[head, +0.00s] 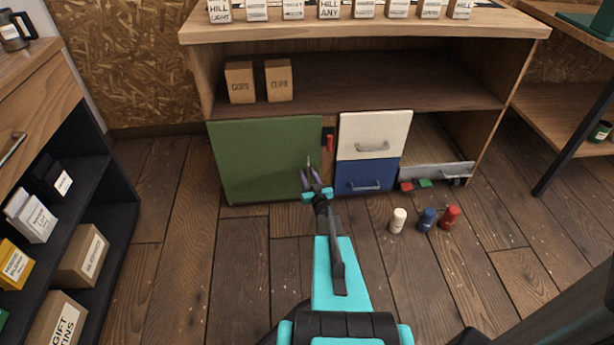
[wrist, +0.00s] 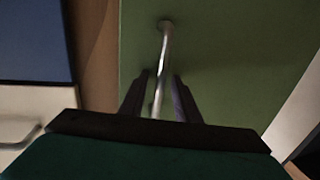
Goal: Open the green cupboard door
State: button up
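The green cupboard door (head: 262,155) is at the lower left of the wooden counter and looks shut; it fills much of the wrist view (wrist: 240,60). Its thin metal bar handle (wrist: 165,45) stands upright near the door's right edge and shows small in the head view (head: 308,161). My gripper (head: 311,177) is at this handle. In the wrist view its two dark fingers (wrist: 160,92) are apart, one on each side of the bar, with a gap on both sides. The lower end of the bar is hidden behind the gripper body.
A red piece (head: 329,142) is right of the door. Beyond it are a white drawer (head: 374,134) and a blue drawer (head: 364,177). White (head: 398,220), blue (head: 427,219) and red (head: 449,217) canisters stand on the floor. Floor left of the door is clear.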

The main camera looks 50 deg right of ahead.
jog(key=shift+c, duration=0.4)
grip_shut()
jog(key=shift+a, duration=0.2)
jog(key=shift+s+d, duration=0.1)
